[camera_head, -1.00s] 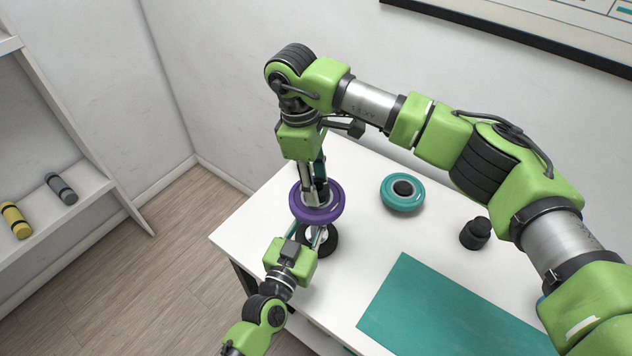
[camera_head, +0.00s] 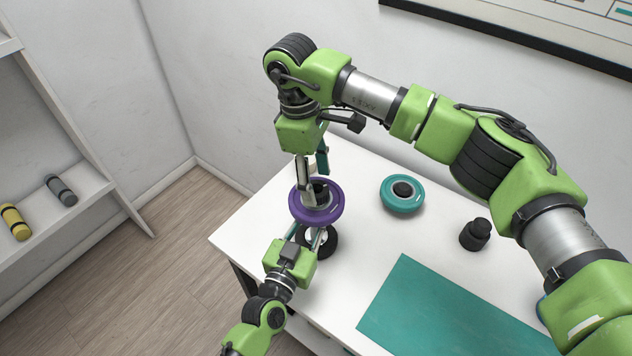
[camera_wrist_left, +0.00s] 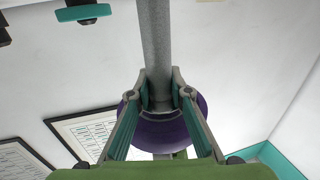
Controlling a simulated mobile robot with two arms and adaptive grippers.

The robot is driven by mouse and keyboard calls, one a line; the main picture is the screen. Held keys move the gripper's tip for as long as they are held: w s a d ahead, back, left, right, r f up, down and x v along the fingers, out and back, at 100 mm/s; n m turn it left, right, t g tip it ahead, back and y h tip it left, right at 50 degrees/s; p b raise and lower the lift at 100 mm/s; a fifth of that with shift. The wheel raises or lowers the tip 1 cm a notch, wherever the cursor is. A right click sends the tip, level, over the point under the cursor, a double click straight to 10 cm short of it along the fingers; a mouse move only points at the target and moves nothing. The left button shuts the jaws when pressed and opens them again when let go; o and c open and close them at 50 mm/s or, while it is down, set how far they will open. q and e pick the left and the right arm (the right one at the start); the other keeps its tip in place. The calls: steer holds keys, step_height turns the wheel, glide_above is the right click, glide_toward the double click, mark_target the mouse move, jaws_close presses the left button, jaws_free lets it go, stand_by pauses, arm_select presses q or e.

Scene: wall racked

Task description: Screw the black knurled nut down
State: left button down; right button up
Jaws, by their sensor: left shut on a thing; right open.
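A purple ring-shaped disc (camera_head: 333,209) sits on an upright assembly at the table's left end. A dark piece, apparently the black knurled nut (camera_head: 320,189), shows at its centre, partly hidden by a finger. My right gripper (camera_head: 313,170) comes from above, open, its fingers spread over the disc's centre. My left gripper (camera_head: 307,234) comes from the front below the disc. In the left wrist view its fingers (camera_wrist_left: 160,104) are shut on a grey post (camera_wrist_left: 154,40), with the purple disc (camera_wrist_left: 158,130) behind them. A black round base (camera_head: 331,243) shows beneath the disc.
A teal disc with a dark centre (camera_head: 402,205) and a black stepped cylinder (camera_head: 475,235) stand on the white table (camera_head: 350,290). A teal mat (camera_head: 440,315) lies in front. A shelf (camera_head: 85,205) at left holds a yellow and a grey cylinder.

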step_height(320, 180, up, 3)
steer(key=shift+f, duration=0.1)
steer(key=shift+c, duration=0.4)
